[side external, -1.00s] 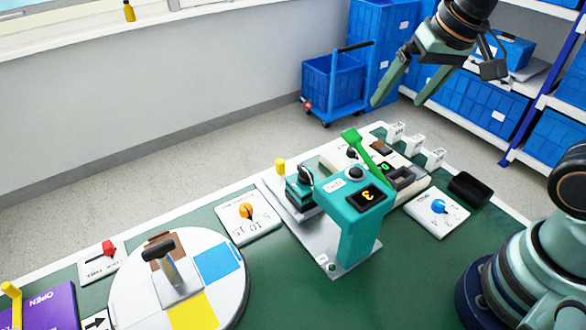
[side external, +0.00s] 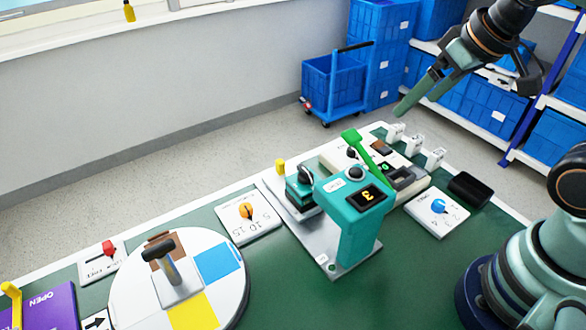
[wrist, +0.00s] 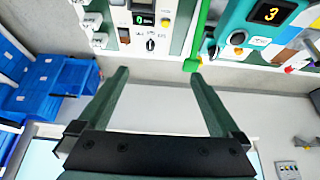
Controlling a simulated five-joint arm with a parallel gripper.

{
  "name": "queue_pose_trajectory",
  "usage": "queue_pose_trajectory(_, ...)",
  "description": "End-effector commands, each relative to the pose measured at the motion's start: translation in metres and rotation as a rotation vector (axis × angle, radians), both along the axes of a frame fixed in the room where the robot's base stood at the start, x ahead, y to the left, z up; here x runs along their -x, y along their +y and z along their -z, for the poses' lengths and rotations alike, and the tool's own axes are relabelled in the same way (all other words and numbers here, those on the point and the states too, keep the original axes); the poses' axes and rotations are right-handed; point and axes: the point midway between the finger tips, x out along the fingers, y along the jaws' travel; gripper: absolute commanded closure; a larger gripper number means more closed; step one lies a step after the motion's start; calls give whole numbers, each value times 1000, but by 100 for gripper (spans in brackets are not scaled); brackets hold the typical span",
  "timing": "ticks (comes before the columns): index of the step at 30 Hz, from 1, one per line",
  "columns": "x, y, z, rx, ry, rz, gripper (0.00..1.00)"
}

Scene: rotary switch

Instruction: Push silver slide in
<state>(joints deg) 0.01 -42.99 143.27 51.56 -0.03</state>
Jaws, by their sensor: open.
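A silver plate (side external: 318,242) lies under the teal device (side external: 356,208) in the side view. It is the clearest flat silver part, but I cannot tell whether it is the silver slide. A teal and black block (side external: 301,190) with a black knob stands at the plate's far end. My gripper (side external: 418,94) is open and empty, high beyond the bench's far edge, well apart from the device. In the wrist view its two fingers (wrist: 160,76) are spread with nothing between them. The teal device shows there at the top right (wrist: 262,22); the plate cannot be made out.
A green lever (side external: 362,148) rises beside a white panel (side external: 402,172). A white turntable (side external: 128,285) with a black-topped handle stands left, and a white dial card (side external: 250,222) lies between. Bare green bench (side external: 285,290) shows in front. Blue crates (side external: 330,88) stand behind.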

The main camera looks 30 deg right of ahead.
Motion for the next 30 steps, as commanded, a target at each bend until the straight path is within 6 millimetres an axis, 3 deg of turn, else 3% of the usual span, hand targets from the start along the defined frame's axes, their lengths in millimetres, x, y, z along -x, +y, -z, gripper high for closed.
queue_pose_trajectory(11,0,0,0,0,0,0,0)
queue_pose_trajectory(15,-3,1,-2,-2,5,-1,48)
queue_pose_trajectory(20,-21,9,-10,-11,49,-6,48)
queue_pose_trajectory(30,-95,44,-16,-32,198,-12,48)
